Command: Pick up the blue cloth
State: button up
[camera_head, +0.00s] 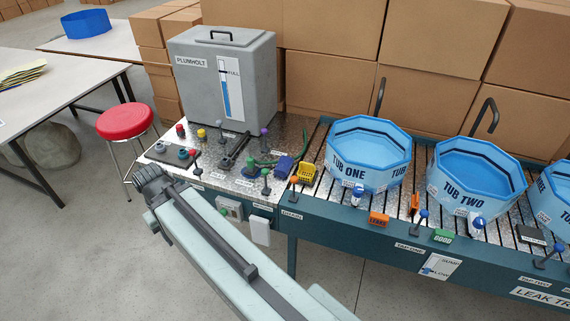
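A small dark blue item (285,165), which looks like the folded blue cloth, lies on the speckled metal bench top (225,185). It sits just left of a yellow basket (304,174). It is small in view, so its exact shape is hard to tell. My arm reaches from the bottom of the picture up to the left. The dark end of it, my gripper (150,184), is in front of the bench's left corner, well left of the blue item and apart from it. Its fingers cannot be made out, and I see nothing held.
Several small levers and coloured knobs stand around the blue item. TUB ONE (368,153) and TUB TWO (475,175) are to the right. A red stool (125,121) stands left. Cardboard boxes (330,85) fill the back.

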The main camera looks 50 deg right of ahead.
aim_at(284, 165)
jog(key=u, duration=0.05)
jog(key=i, duration=1.35)
jog(key=u, duration=0.05)
